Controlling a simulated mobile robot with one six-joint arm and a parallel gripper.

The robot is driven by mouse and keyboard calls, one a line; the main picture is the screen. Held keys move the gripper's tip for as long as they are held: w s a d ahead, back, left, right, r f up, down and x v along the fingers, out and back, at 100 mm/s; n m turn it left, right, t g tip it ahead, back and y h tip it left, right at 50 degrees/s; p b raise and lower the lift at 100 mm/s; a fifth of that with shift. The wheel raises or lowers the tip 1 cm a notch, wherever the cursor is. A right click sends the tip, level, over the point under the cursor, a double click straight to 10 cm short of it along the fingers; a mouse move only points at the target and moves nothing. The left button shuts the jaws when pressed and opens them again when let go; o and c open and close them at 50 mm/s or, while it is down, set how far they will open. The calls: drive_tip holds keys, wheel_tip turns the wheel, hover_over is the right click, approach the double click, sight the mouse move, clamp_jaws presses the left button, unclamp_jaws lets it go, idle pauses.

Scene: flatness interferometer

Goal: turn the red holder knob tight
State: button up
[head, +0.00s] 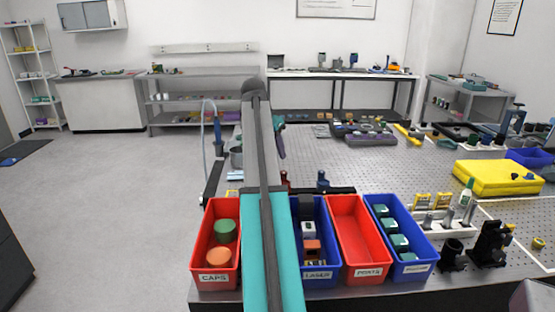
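A small red piece (284,179), which may be the red holder or its knob, stands on the perforated table just right of my arm. It is small, and my arm partly covers it, so I cannot make out a knob on it. A similar blue piece (322,180) stands to its right. My teal and grey arm reaches up through the middle of the head view. My gripper cannot be made out; no fingertips show.
Along the table's front edge stand a red caps bin (197,262), a blue laser bin (320,283), a red posts bin (364,276) and another blue bin (411,271). A yellow case (497,178) lies at right. Open perforated tabletop (345,160) shows behind the bins.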

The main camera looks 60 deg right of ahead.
drive_tip(key=shift+v, duration=1.7)
